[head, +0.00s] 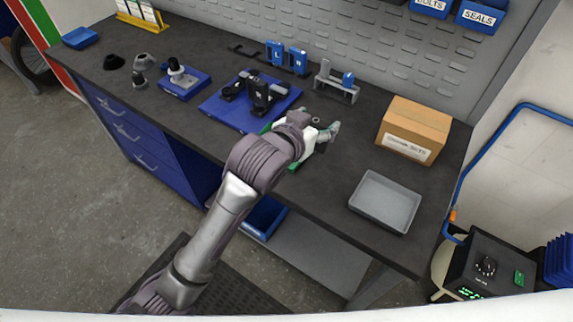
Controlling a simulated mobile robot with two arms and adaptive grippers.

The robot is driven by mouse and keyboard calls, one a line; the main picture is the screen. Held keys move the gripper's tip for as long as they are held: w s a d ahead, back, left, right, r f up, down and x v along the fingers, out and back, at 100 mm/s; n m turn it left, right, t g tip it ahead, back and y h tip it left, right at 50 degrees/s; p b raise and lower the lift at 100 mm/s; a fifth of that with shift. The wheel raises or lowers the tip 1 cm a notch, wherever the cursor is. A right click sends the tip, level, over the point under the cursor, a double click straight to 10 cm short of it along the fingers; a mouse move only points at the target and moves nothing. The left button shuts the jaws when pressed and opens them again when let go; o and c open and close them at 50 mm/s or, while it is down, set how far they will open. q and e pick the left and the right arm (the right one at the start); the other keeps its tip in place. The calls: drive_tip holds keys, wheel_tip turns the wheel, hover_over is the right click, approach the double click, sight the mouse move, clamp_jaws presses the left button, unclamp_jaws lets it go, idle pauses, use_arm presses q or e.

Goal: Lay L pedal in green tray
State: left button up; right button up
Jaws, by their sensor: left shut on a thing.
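My left arm reaches up across the workbench. Its gripper (327,132) is shut, low over the bench at the right end of the green tray. The thing in its fingers is small and mostly hidden; I take it to be the L pedal. The green tray (294,167) lies under and behind my left wrist. I cannot tell whether the held thing touches the tray. My right gripper is out of the picture.
Left of the tray, a blue mat (215,108) bears a black clamp-like device (264,92). A grey stand (337,88) is behind. A cardboard box (414,128) and an empty grey tray (385,202) stand right. Bare bench lies between the gripper and the grey tray.

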use_arm(q)
drive_tip(key=shift+w+a+f, duration=0.15)
drive_tip(key=shift+w+f, duration=0.05)
drive_tip(key=w+a+f+p, duration=0.1)
drive_tip(key=w+a+f, duration=0.1)
drive_tip(key=f, duration=0.1)
drive_tip(key=w+a+f, duration=0.3)
drive_tip(key=f, duration=0.1)
drive_tip(key=w+a+f+p, duration=0.1)
drive_tip(key=w+a+f, duration=0.1)
drive_tip(key=a+f, duration=0.1)
drive_tip(key=shift+w+a+f+p, duration=0.15)
drive_tip(key=shift+w+f+p, duration=0.15)
drive_tip(key=shift+f+p, duration=0.05)
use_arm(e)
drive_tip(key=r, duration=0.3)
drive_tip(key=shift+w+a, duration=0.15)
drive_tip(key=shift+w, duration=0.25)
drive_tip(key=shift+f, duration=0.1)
use_arm(q)
drive_tip(key=shift+f, duration=0.15)
drive_tip(key=o, duration=1.3)
drive_tip(key=shift+c, duration=0.2)
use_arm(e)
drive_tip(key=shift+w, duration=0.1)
